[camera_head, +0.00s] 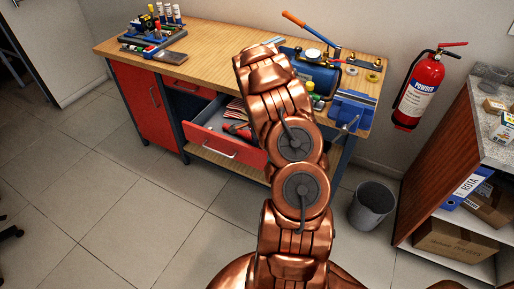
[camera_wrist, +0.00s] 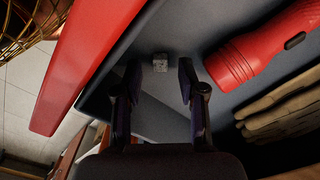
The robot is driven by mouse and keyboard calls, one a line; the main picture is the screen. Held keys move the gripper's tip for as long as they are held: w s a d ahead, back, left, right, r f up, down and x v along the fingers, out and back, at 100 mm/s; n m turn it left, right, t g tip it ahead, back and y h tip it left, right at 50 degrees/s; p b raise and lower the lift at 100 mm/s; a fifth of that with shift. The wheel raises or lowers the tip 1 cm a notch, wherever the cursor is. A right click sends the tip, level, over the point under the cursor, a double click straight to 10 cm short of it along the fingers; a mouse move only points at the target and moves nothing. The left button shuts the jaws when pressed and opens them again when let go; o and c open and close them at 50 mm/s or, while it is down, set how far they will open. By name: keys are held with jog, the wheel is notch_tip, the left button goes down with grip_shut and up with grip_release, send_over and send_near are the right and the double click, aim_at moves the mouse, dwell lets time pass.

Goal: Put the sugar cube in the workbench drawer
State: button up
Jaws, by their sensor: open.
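The sugar cube (camera_wrist: 160,62) is a small pale speckled block in the wrist view. It appears to rest on the grey inside of the open workbench drawer (camera_wrist: 95,60), whose red front is at left. My gripper (camera_wrist: 157,74) is open, its dark fingers apart and pointing into the drawer. The cube shows just beyond and between the fingertips; I see no contact. In the head view the drawer (camera_head: 222,148) is pulled out under the workbench (camera_head: 215,57). There my copper arm hides the gripper and the cube.
A blue vise (camera_head: 352,108) and tools stand on the benchtop.

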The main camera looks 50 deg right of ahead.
notch_tip(320, 180, up, 11)
jog(key=b, duration=0.4)
jog(key=s+a+r+n, duration=0.2)
jog(key=a+r+n, duration=0.1)
jog(key=a+r, duration=0.3)
jog(key=s+a+r+n, duration=0.3)
jog(key=a+n, duration=0.1)
jog(key=a, duration=0.5)
jog(key=s+a+r+n+g, duration=0.1)
jog(key=s+a+r+n, duration=0.1)
jog(key=s+a+n, duration=0.6)
jog(key=s+a+r+n, duration=0.2)
jog(key=s+a+n, duration=0.6)
jog(key=s+a, duration=0.6)
jog(key=shift+s+n+g, duration=0.3)
jog(key=shift+s+g, duration=0.1)
jog(key=shift+s, duration=0.85)
